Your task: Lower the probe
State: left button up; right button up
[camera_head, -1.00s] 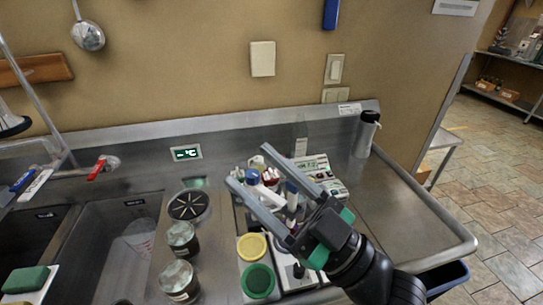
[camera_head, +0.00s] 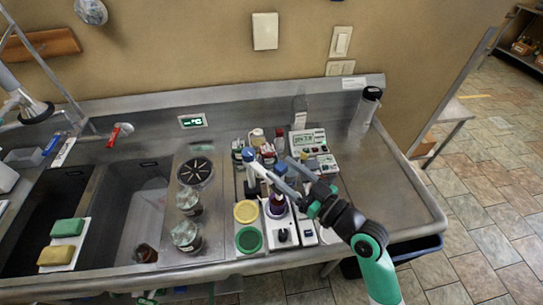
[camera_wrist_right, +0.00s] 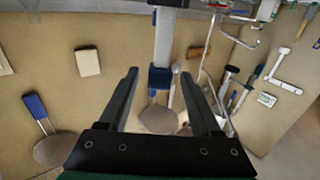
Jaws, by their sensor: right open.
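My right gripper (camera_head: 268,158) is open, its long grey fingers pointing up and left over the bench equipment. In the right wrist view, a white upright bar with a blue block (camera_wrist_right: 160,78) shows between the open fingers, apart from both; I take it to be the probe's holder. In the head view a blue cap (camera_head: 248,154) shows close to the tip of the left finger. Below the fingers, a vessel of purple liquid (camera_head: 276,207) stands on a white stirrer base (camera_head: 284,236). The probe's lower end is hard to tell, partly hidden by the fingers. My left gripper is not in view.
A meter (camera_head: 308,141) stands behind the gripper. Yellow (camera_head: 246,211) and green (camera_head: 249,239) round lids lie left of the stirrer. Jars (camera_head: 186,236) stand farther left, beside the sinks.

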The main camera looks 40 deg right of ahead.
aim_at(277, 165)
jog(key=w, duration=0.5)
jog(key=shift+c, duration=0.2)
grip_shut()
dwell(1.1)
